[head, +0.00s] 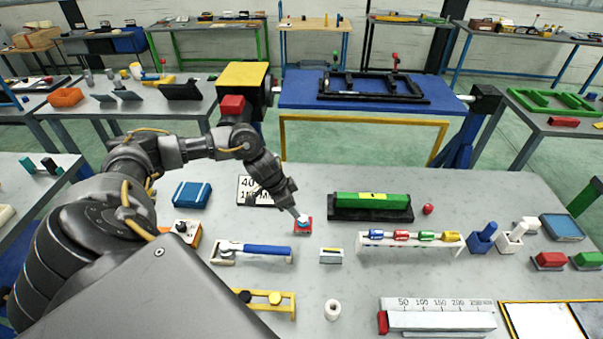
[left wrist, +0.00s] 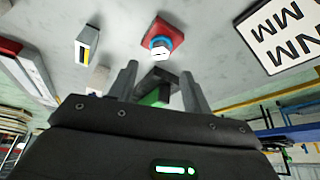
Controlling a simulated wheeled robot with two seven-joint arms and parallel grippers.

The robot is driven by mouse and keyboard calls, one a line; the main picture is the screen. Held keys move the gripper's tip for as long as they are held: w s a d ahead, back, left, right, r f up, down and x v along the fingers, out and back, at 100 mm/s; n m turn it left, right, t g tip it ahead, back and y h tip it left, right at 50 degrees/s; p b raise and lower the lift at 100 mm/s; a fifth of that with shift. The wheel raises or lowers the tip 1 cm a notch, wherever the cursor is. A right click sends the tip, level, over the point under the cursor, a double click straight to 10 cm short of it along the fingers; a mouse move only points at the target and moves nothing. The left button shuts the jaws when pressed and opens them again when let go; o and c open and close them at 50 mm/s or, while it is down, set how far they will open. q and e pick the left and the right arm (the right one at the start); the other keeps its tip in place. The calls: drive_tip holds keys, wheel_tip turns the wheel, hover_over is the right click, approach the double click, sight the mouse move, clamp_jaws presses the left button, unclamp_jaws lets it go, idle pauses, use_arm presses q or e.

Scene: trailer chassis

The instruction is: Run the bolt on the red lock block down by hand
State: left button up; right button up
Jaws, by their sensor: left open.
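The red lock block (head: 303,230) is a small red square on the grey table, below the tip of my left arm. A bolt with a blue collar and a pale head stands on it; in the left wrist view the bolt (left wrist: 160,47) shows clearly on the red lock block (left wrist: 176,33). My left gripper (left wrist: 158,70) is open, with the bolt just beyond its two fingertips and roughly centred between them. Nothing is held. In the head view the left gripper (head: 296,213) partly covers the block and bolt. My right gripper is not seen.
A grey block with a yellow mark (head: 331,256) and a blue-handled tool on a holder (head: 255,250) lie close by. A white sign (head: 258,184) is behind. A green bar in a black tray (head: 371,205) and a rack of coloured pieces (head: 410,242) stand right.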

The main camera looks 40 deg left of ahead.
sight(303, 218)
use_arm(q)
drive_tip(key=p+x, duration=0.1)
drive_tip(key=x, duration=0.5)
drive_tip(key=shift+w, duration=0.1)
drive_tip(key=shift+w+d+f, duration=0.1)
drive_tip(key=shift+d+f, duration=0.05)
drive_tip(key=shift+f, duration=0.45)
drive_tip(key=c, duration=1)
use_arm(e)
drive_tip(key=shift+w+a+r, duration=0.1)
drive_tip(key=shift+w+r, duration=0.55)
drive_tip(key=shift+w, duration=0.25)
use_arm(q)
drive_tip(key=shift+w, duration=0.1)
